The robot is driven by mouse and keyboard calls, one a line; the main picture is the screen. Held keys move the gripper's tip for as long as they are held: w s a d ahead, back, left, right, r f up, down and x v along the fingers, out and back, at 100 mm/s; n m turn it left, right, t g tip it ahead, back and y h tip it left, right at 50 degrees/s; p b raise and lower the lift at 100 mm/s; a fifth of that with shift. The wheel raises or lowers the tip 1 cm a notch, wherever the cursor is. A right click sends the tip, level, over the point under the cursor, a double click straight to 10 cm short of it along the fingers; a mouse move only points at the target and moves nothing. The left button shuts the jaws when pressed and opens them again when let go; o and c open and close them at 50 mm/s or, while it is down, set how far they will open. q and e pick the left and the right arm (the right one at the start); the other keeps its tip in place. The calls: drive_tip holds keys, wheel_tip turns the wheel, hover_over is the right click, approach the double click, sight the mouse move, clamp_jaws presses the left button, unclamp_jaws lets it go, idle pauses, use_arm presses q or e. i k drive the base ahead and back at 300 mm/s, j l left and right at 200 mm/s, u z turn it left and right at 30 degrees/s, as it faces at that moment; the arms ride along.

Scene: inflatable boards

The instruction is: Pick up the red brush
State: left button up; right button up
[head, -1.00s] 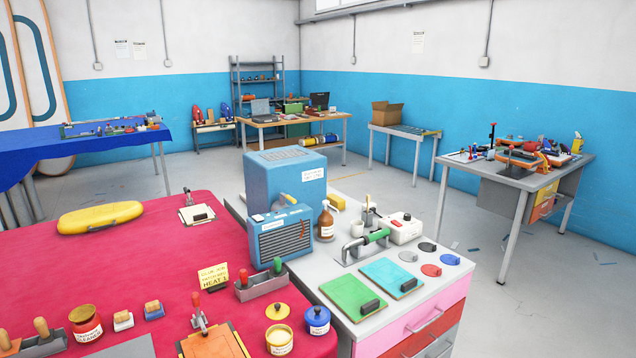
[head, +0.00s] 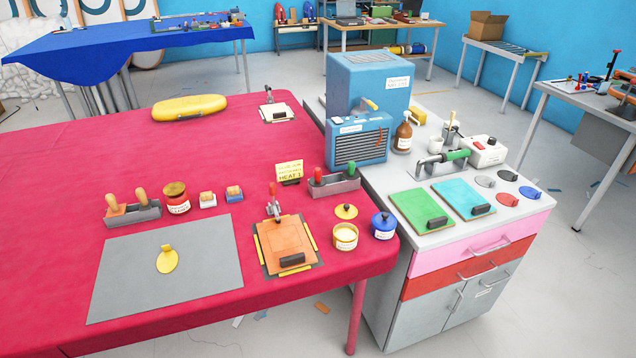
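A red handle (head: 319,175), likely that of the red brush, stands upright in a grey holder (head: 341,188) on the red-covered table. Its lower end is hidden inside the holder, so I cannot see bristles. A green handle (head: 356,166) stands beside it to the right. Neither of my grippers is in the head view.
A yellow card (head: 289,171) stands just left of the holder. A clamp with a red handle (head: 273,205) sits on an orange board (head: 284,245) in front. A blue heater (head: 361,140) is close behind on the grey cabinet (head: 432,236). Jars (head: 383,226) stand near the table's front right edge.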

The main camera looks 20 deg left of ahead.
sight(317, 181)
drive_tip(key=i+l, duration=0.35)
drive_tip(key=i, duration=0.15)
drive_tip(key=i+l+u, duration=0.1)
drive_tip(key=i+l, duration=0.2)
drive_tip(key=i, duration=0.25)
